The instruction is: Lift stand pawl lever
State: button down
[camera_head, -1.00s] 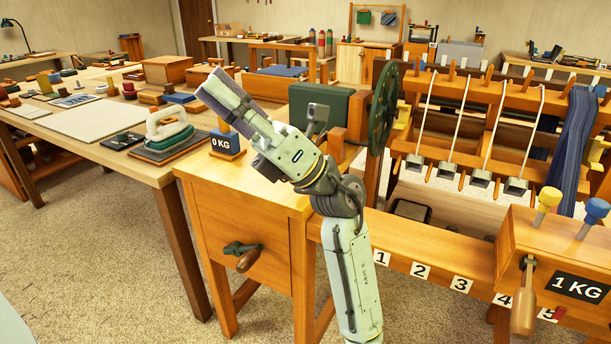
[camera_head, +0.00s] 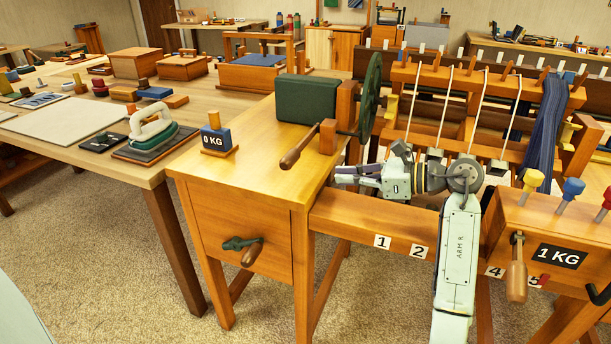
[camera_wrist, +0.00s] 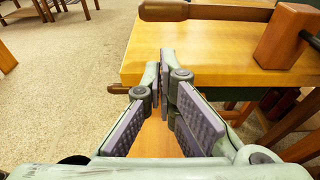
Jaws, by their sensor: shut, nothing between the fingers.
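Levers with wooden grips show in the head view, and none is marked as the stand pawl lever. One lever (camera_head: 245,250), with a dark green mount, is on the front of the left wooden stand (camera_head: 240,205). Another lever (camera_head: 517,270) hangs on the right block beside the 1 KG label. A crank handle (camera_head: 300,147) sits above the stand's top and shows in the wrist view (camera_wrist: 165,10). My gripper (camera_head: 343,175) is shut and empty, right of the stand top, above the front beam. In the wrist view my gripper (camera_wrist: 160,68) points towards the stand's top edge.
The front beam (camera_head: 365,223) carries number labels. A green box (camera_head: 305,103) and green wheel (camera_head: 370,95) stand behind the crank. Hanging weights and a blue cloth (camera_head: 540,135) are behind my arm. A 0 KG block (camera_head: 216,138) is on the stand top. Carpet is clear in front.

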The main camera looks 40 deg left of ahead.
aim_at(305, 187)
jog(key=p+x, duration=0.3)
jog(key=x, duration=0.7)
jog(key=shift+r, duration=0.1)
jog(key=shift+s+r+m+p, duration=0.1)
jog(key=shift+r+m+p, duration=0.25)
jog(key=shift+r, duration=1.2)
notch_tip(305, 187, up, 7)
jog(key=w+m+g, duration=0.1)
jog(key=m, duration=0.1)
jog(key=shift+a+r+p, duration=0.2)
jog(key=shift+p, duration=0.1)
jog(key=shift+w, duration=0.2)
